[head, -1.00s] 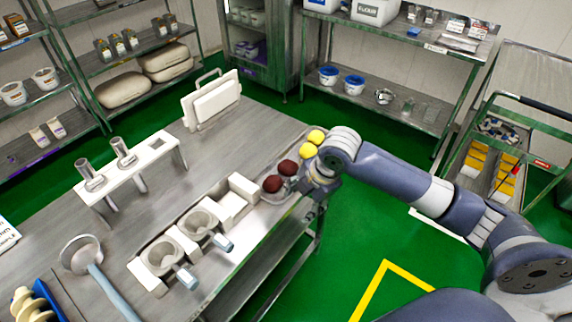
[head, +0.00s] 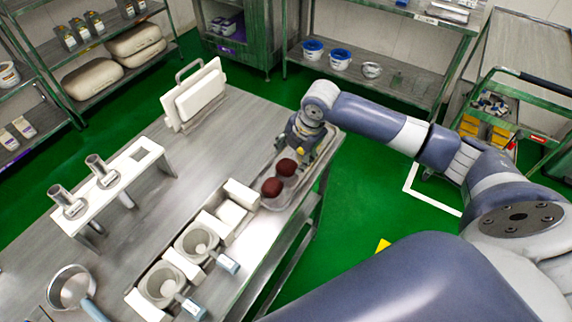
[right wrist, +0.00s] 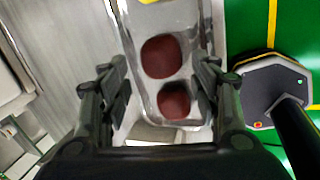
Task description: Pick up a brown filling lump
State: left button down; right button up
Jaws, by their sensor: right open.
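Two dark brown filling lumps, the farther one (head: 286,167) and the nearer one (head: 272,187), sit in a clear tray (head: 312,178) at the table's right edge. My right gripper (head: 300,149) is over the tray's far end, pointing down. In the right wrist view my right gripper (right wrist: 163,78) is open and empty, its fingers on either side of the tray's width. The brown lumps (right wrist: 161,56) and (right wrist: 173,100) lie below, between the fingers in the picture. A yellow lump (right wrist: 149,1) shows at the top edge. My left gripper is out of view.
White blocks (head: 240,194) and two grey cups (head: 197,240) on stands line the table beside the tray. A white rack (head: 120,165) holds metal tubes. White boards (head: 195,95) stand at the back. Green floor lies right of the table.

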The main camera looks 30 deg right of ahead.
aim_at(288, 164)
jog(key=shift+w+f, duration=0.15)
jog(key=shift+f, duration=0.15)
jog(key=shift+a+f, duration=0.1)
jog(key=shift+f, duration=0.2)
jog(key=p+x, duration=0.2)
jog(key=x, duration=0.2)
jog(key=shift+f, duration=0.4)
jog(key=shift+c, duration=0.2)
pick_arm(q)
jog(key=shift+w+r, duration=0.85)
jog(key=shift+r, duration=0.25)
pick_arm(e)
jog(key=c, duration=0.8)
